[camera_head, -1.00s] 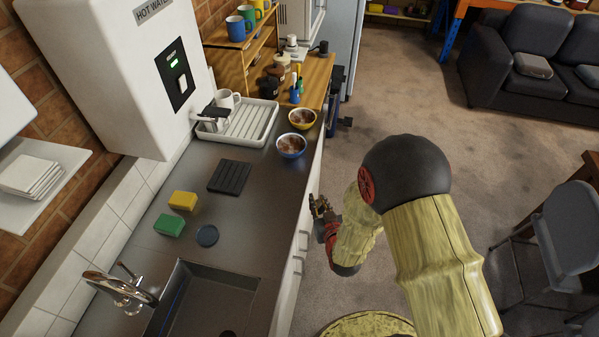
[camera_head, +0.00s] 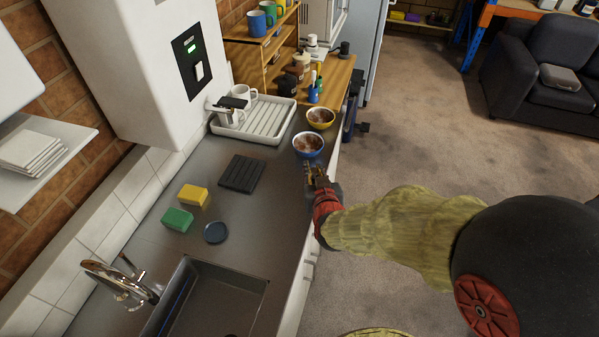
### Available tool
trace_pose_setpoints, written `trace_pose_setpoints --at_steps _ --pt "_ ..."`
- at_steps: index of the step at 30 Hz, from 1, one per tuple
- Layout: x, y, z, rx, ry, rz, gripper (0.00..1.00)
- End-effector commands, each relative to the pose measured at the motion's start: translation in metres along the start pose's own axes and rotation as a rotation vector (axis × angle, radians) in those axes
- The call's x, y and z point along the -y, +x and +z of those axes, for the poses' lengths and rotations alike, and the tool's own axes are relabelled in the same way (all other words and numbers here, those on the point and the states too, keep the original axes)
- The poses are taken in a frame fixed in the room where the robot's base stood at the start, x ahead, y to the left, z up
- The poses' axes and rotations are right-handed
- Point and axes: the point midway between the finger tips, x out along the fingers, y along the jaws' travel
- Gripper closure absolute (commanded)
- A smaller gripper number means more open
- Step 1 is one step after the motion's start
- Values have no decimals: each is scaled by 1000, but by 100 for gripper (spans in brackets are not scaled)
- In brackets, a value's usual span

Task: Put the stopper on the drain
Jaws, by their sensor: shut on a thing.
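The stopper, a dark blue round disc (camera_head: 216,232), lies flat on the grey counter beside the green sponge, behind the sink (camera_head: 236,290). A dark round spot at the bottom picture edge inside the sink may be the drain; most of it is cut off. My gripper (camera_head: 313,168) is at the counter's right edge, well away from the stopper. Its fingers are shut at the near rim of the blue bowl (camera_head: 308,144), which has brown contents and stands upright on the counter. The exact grip is too small to see.
A yellow bowl (camera_head: 320,118) stands just behind the blue one. A dark ridged mat (camera_head: 241,174), yellow sponge (camera_head: 193,195) and green sponge (camera_head: 177,219) lie on the counter. A faucet (camera_head: 120,280) rises left of the sink. A white dish rack (camera_head: 262,122) stands behind.

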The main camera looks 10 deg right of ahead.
Motion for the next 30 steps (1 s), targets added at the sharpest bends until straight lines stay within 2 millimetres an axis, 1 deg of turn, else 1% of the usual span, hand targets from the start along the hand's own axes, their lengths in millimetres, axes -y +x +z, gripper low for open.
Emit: trace_pose_setpoints --at_steps 1,3,10,12,15,19,26,30 --pt "2 13 4 3 -1 0 100" --pt "6 30 6 3 -1 1 100" --pt "18 83 10 3 -1 1 100" --pt "21 97 21 5 -2 1 100" --pt "24 116 30 3 -1 1 100" --pt "27 131 38 2 -1 0 100" --pt "30 143 44 2 -1 1 100" --pt "30 151 63 2 -2 1 100"
